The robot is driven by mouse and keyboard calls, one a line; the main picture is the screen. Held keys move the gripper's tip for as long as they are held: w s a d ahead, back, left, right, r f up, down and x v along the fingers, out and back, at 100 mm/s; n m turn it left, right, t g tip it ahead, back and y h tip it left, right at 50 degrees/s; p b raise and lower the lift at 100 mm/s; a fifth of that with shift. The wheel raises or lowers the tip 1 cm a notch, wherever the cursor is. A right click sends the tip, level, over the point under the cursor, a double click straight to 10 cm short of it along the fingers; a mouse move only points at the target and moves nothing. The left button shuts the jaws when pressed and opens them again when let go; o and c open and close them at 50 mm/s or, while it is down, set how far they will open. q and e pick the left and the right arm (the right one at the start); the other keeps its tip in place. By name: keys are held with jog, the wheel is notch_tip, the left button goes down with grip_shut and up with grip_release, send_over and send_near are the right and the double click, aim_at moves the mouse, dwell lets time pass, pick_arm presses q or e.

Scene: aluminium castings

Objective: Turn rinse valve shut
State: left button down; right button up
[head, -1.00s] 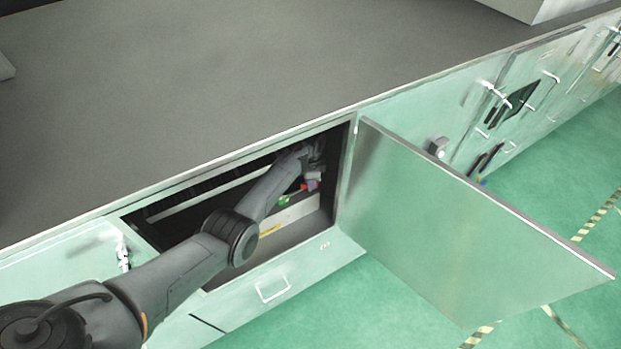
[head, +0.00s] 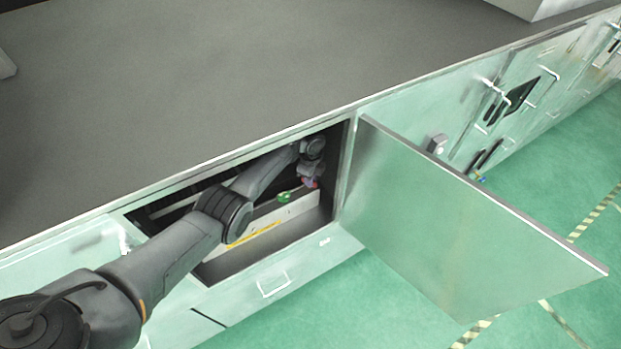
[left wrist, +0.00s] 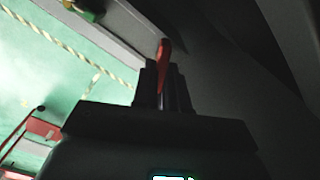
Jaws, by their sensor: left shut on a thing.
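The red valve handle (left wrist: 164,52) stands between the fingers of my left gripper (left wrist: 163,85) in the left wrist view. The gripper is shut on it. In the head view my left arm reaches into the open cabinet, and the gripper (head: 310,180) is at the right side of the interior, small and partly hidden by my wrist. Only a trace of red shows there. The valve body is not clear in either view. My right gripper is not in view.
The cabinet door (head: 450,215) stands wide open on the right. A green-handled part (head: 285,197) sits just left of my gripper, above a pale ledge with a yellow strip (head: 255,234). The grey worktop (head: 230,90) lies above the opening.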

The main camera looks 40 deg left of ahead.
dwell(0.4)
pick_arm(q)
jog(key=c, duration=1.2)
grip_release()
jog(key=shift+o, duration=0.2)
